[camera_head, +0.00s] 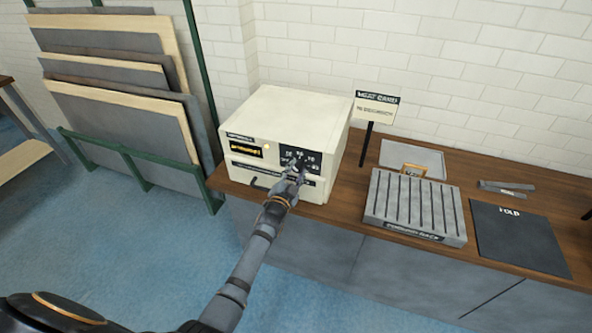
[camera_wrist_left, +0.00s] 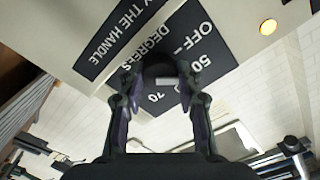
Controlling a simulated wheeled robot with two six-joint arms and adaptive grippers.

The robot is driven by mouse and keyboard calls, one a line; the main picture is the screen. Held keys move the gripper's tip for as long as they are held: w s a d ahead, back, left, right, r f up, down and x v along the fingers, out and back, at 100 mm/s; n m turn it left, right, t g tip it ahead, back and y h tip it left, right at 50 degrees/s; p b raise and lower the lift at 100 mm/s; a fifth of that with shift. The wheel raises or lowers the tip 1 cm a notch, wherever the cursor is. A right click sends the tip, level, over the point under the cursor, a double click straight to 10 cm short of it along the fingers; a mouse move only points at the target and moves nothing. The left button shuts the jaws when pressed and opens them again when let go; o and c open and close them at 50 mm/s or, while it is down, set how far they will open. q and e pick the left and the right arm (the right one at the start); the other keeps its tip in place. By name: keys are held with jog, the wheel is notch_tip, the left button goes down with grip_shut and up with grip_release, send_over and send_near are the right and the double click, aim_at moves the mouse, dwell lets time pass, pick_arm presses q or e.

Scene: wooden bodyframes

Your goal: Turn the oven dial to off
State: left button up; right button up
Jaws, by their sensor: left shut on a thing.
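The cream oven (camera_head: 285,125) stands on the wooden bench. Its black dial panel (camera_head: 313,158) is at the front right. In the left wrist view, the panel (camera_wrist_left: 218,62) reads OFF, 50 and 70, with DEGREES beside them. My left gripper (camera_head: 297,172) reaches the panel from the front. In the left wrist view, its two fingers (camera_wrist_left: 160,88) are shut on the dark dial (camera_wrist_left: 160,70), one on each side. A short pale mark shows on the dial; I cannot tell which setting it points to. In the head view the gripper mostly hides the dial. My right gripper is not in view.
A small sign on a post (camera_head: 376,108) stands right of the oven. A slatted grey rack (camera_head: 414,205), a grey tray (camera_head: 412,158) and a dark FOLD mat (camera_head: 518,238) lie further right. Sheet boards lean in a green rack at left. The oven handle is below the panel.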

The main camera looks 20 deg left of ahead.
pick_arm(q)
jog(key=n+p, duration=0.2)
jog(key=n, duration=0.3)
jog(key=shift+n+p, duration=0.7)
jog(key=shift+n, duration=0.9)
jog(key=shift+f, duration=0.1)
jog(key=o, duration=1.2)
jog(key=shift+c, duration=0.2)
jog(key=shift+s, duration=0.15)
jog(key=s, duration=1.1)
jog(key=shift+s+a, duration=0.2)
jog(key=shift+s, duration=0.2)
